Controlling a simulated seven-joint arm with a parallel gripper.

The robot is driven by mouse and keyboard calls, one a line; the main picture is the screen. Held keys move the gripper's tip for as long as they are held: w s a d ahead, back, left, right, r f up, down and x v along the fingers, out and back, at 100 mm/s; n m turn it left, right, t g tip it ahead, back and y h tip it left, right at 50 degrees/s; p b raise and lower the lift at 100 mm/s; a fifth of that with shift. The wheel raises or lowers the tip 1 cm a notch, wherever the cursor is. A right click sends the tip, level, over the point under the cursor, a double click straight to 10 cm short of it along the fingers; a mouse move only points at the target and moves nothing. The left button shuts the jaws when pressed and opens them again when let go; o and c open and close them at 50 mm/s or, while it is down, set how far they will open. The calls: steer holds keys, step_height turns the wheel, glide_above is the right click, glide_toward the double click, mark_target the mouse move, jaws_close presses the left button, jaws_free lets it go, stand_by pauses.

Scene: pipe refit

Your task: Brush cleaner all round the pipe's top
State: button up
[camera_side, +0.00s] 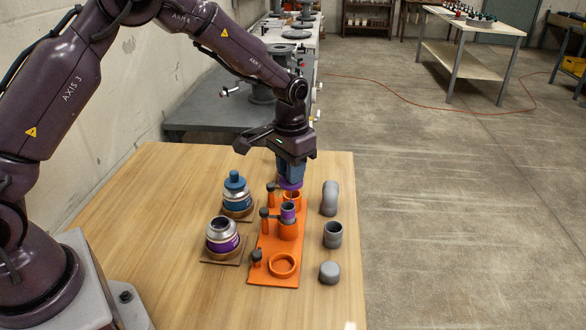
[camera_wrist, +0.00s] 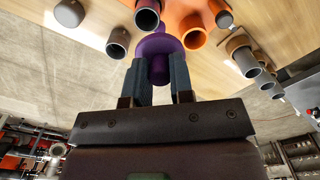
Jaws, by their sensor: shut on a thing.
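My gripper (camera_side: 290,172) is shut on a purple cap (camera_side: 290,184), over the far end of the orange fixture (camera_side: 262,275). In the wrist view the purple cap (camera_wrist: 160,43) sits between the two blue-grey fingers. Its brush end is not clear to see. A grey pipe (camera_side: 288,208) stands upright in the fixture's middle ring, with purple on its upper part. The cap is behind this pipe in the side view; I cannot tell whether the brush touches anything. The cleaner can (camera_side: 222,236), with a purple band, stands open left of the fixture.
A can with a blue lid (camera_side: 236,190) stands behind the open can. A grey elbow (camera_side: 330,197), a short coupling (camera_side: 333,235) and a grey end cap (camera_side: 329,272) stand right of the fixture. The near ring (camera_side: 282,265) is empty. Dark-knobbed clamps line its left edge.

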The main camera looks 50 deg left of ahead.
steer(key=shift+s+a, duration=0.2)
steer(key=shift+a, duration=0.05)
steer(key=shift+s+a, duration=0.2)
steer(key=shift+s, duration=0.1)
steer(key=shift+w+a, duration=0.1)
steer(key=shift+a, duration=0.05)
stand_by(0.5)
steer(key=shift+a, duration=0.2)
steer(key=shift+w+r, duration=0.1)
steer(key=shift+r, duration=2.65)
